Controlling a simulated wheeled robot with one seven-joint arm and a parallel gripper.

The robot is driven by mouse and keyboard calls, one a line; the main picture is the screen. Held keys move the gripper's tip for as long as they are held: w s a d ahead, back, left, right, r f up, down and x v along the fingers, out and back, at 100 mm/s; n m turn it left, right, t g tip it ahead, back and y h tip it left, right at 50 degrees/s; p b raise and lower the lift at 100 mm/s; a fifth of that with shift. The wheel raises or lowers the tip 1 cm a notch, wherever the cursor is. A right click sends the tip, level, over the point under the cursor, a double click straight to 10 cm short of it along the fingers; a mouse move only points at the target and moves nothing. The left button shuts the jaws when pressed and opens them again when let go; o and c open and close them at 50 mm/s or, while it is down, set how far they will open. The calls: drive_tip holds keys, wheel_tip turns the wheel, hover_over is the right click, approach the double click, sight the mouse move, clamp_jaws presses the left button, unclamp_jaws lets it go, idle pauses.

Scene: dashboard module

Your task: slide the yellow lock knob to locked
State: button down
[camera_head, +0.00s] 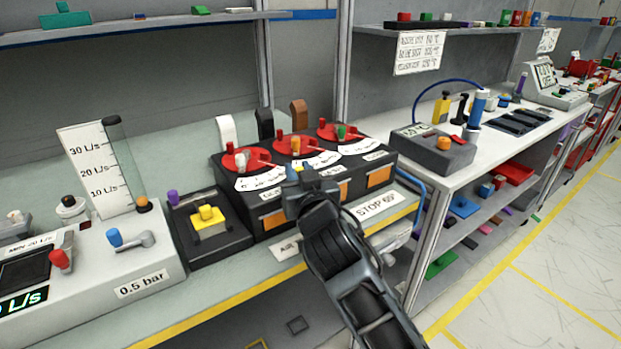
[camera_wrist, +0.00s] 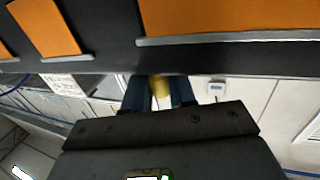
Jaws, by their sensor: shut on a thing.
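The yellow lock knob (camera_wrist: 160,88) shows in the wrist view as a small rounded yellow piece between the two dark blue fingers of my gripper (camera_wrist: 160,94). My gripper is shut on it, close against the edge of the black dashboard module. In the head view my gripper (camera_head: 298,174) is at the front of the black module (camera_head: 262,222), which carries red dials and orange panels. The knob is mostly hidden there by my gripper, so its slot and position marks cannot be read.
A black box with a yellow plate and knob (camera_head: 205,214) stands left of the module. A grey 0.5 bar unit (camera_head: 130,262) is farther left. A STOP label (camera_head: 385,205) is on the right. A second bench (camera_head: 480,150) stands beyond it.

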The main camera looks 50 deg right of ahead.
drive_tip(key=shift+w+a, duration=0.2)
drive_tip(key=shift+a, duration=0.4)
drive_tip(key=c, duration=1.1)
unclamp_jaws()
drive_tip(key=shift+a, duration=0.1)
drive_tip(key=shift+o, duration=0.2)
drive_tip(key=shift+s, duration=0.1)
drive_tip(key=shift+s+a, duration=0.1)
drive_tip(key=shift+s, duration=0.15)
drive_tip(key=b+v, duration=0.2)
drive_tip(key=v, duration=0.5)
